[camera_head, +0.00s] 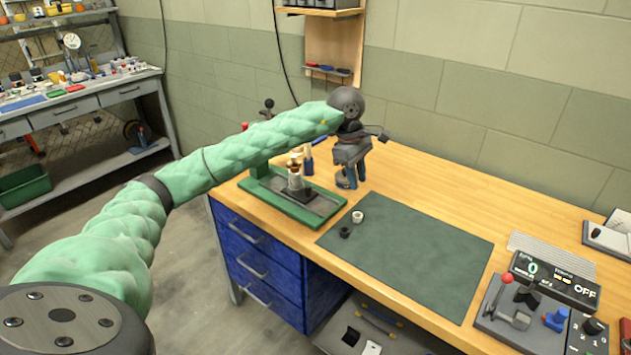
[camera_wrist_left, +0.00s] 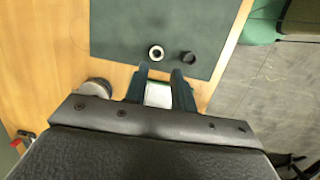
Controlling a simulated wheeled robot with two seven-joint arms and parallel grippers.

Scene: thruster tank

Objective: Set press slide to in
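A small green press stands at the left end of the wooden bench. Its green base (camera_head: 283,205) shows in the head view, with a grey slide strip (camera_head: 322,205) and a metal cylinder with a copper-coloured top (camera_head: 295,178) on it. My left arm hides much of the press's upper part. I cannot tell how far in the slide sits. My left gripper (camera_head: 352,184) points down at the bench, right of the press and apart from it. In the left wrist view its two fingers (camera_wrist_left: 160,72) are apart, with a pale patch between them. My right gripper is not in view.
A dark green mat (camera_head: 420,255) covers the bench middle, with a white ring (camera_head: 357,216) and a black ring (camera_head: 345,232) on it. A grey round part (camera_wrist_left: 97,92) stands beside my left gripper. A control panel (camera_head: 555,280) and levers occupy the right. Most of the mat is clear.

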